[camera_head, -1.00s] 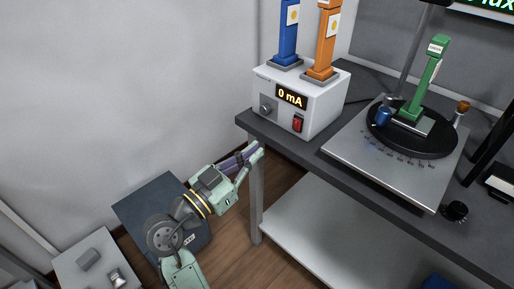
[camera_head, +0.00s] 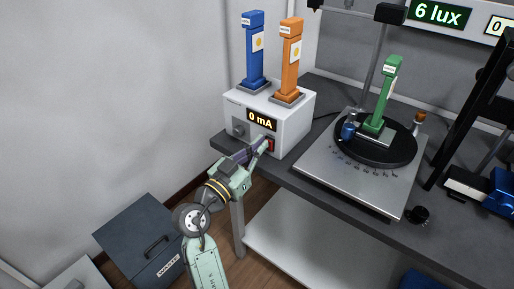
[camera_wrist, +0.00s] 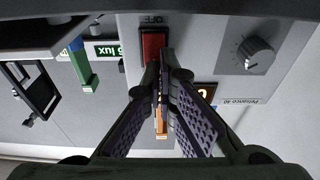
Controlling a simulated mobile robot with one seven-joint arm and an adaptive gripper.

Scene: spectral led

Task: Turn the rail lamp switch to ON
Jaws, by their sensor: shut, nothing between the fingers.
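A red rocker switch (camera_head: 271,146) sits on the front of a white power box (camera_head: 292,128) at the table's left end. The switch (camera_wrist: 153,44) also shows in the wrist view, upside down, beside the word OFF. My gripper (camera_head: 263,148) is shut and empty, with its fingertips right at the switch and partly covering it in the head view. In the wrist view the closed fingertips (camera_wrist: 160,72) overlap the switch's near end; I cannot tell whether they touch it. The box display (camera_head: 262,120) reads 0 mA.
A grey knob (camera_head: 238,130) is left of the display. A blue module (camera_head: 254,55) and an orange module (camera_head: 290,62) stand on the box. A green module (camera_head: 383,95) stands on a black turntable (camera_head: 350,152) to the right. A lux display (camera_head: 437,13) reads 6 lux.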

